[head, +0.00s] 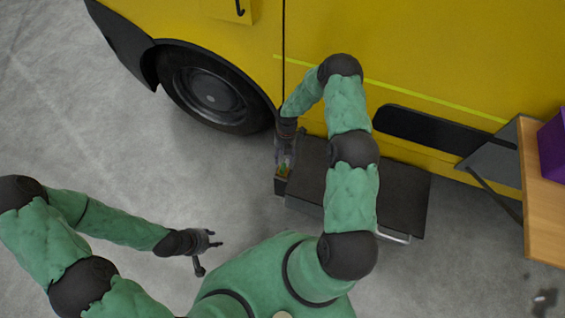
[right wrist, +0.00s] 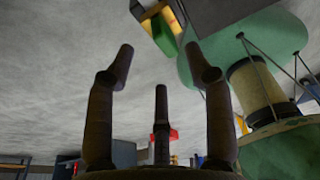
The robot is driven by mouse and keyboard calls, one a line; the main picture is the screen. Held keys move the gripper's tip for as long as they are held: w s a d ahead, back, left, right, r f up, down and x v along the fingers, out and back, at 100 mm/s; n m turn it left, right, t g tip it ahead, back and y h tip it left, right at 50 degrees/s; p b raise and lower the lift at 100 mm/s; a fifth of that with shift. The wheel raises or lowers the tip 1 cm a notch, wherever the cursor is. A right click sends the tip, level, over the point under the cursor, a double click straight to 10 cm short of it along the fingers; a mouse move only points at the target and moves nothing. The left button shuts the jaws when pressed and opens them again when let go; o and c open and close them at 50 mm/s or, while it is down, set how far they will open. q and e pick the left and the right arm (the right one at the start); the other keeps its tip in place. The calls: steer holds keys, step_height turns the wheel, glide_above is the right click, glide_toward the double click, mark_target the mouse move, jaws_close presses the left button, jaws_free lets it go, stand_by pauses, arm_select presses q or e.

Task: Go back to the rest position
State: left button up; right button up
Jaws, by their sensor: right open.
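My left gripper (head: 210,250) hangs over the bare floor at the lower left in the head view. Its fingers are spread and hold nothing. My right arm reaches up to the truck's side, and my right gripper (head: 284,153) points down at the left end of the dark step. In the right wrist view, the right gripper's fingers (right wrist: 160,75) are wide apart with nothing between them. A small dark holder (head: 280,187) with green and orange bits lies just below the right gripper. Whether they touch cannot be told.
A yellow truck (head: 430,50) with a black wheel (head: 212,95) fills the back. Its dark step (head: 405,190) lies right of my right gripper. A wooden table (head: 541,200) with a purple box (head: 552,150) stands at the right edge. The grey floor at left is clear.

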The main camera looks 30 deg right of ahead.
steer(key=shift+v, duration=2.6)
steer(key=s+a+r+m+t+y+p, duration=0.1)
steer(key=s+a+r+m+p, duration=0.2)
steer(key=s+a+m, duration=0.6)
steer(key=s+a+r+m+t+y+p, duration=0.1)
steer(key=s+a+r+m+p, duration=0.2)
steer(key=s+a+m, duration=0.7)
steer(key=a+m, duration=0.1)
steer(key=m, duration=0.8)
steer(key=shift+s+r+m, duration=0.2)
steer(key=shift+m, duration=0.1)
steer(key=shift+d, duration=0.1)
